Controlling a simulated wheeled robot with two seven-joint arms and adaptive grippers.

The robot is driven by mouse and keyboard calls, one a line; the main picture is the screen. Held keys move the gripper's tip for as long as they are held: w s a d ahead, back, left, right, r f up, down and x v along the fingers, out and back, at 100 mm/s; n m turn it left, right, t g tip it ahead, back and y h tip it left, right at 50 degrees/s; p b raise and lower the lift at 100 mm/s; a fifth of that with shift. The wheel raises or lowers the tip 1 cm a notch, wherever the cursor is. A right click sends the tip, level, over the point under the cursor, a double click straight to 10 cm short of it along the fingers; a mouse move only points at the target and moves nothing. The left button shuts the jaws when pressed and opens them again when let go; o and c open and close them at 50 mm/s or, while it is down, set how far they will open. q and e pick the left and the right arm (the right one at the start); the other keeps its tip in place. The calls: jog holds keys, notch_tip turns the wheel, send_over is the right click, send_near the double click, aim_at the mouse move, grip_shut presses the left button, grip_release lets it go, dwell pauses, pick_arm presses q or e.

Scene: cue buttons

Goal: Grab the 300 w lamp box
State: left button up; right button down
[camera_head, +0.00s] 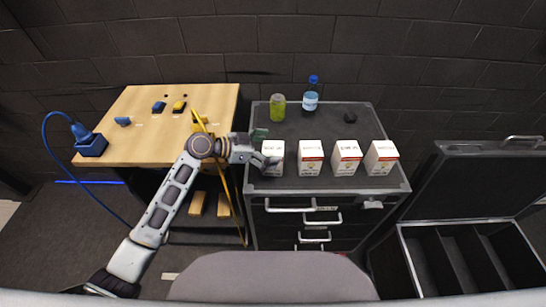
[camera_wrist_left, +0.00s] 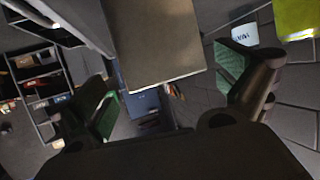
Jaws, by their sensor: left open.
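Several white lamp boxes with red-orange marks stand in a row on the dark cart top (camera_head: 345,115). They are the leftmost box (camera_head: 273,153), the second box (camera_head: 310,158), the third box (camera_head: 346,157) and the rightmost box (camera_head: 381,157). Their wattage print is too small to read. My left gripper (camera_head: 262,149) is open at the left side of the leftmost box and hides part of it. In the left wrist view, a plain box face (camera_wrist_left: 155,45) shows between and beyond the open green-padded fingers (camera_wrist_left: 172,92). My right gripper is not in view.
A wooden table (camera_head: 140,110) with blue and yellow buttons is left. An open black case (camera_head: 465,255) is at right.

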pick_arm(q)
jog(key=shift+w+d+f, duration=0.2)
jog(key=shift+d+f, duration=0.1)
jog(key=shift+d, duration=0.25)
jog(key=c, duration=1.7)
jog(key=shift+r+b, duration=0.55)
jog(key=shift+r, duration=4.45)
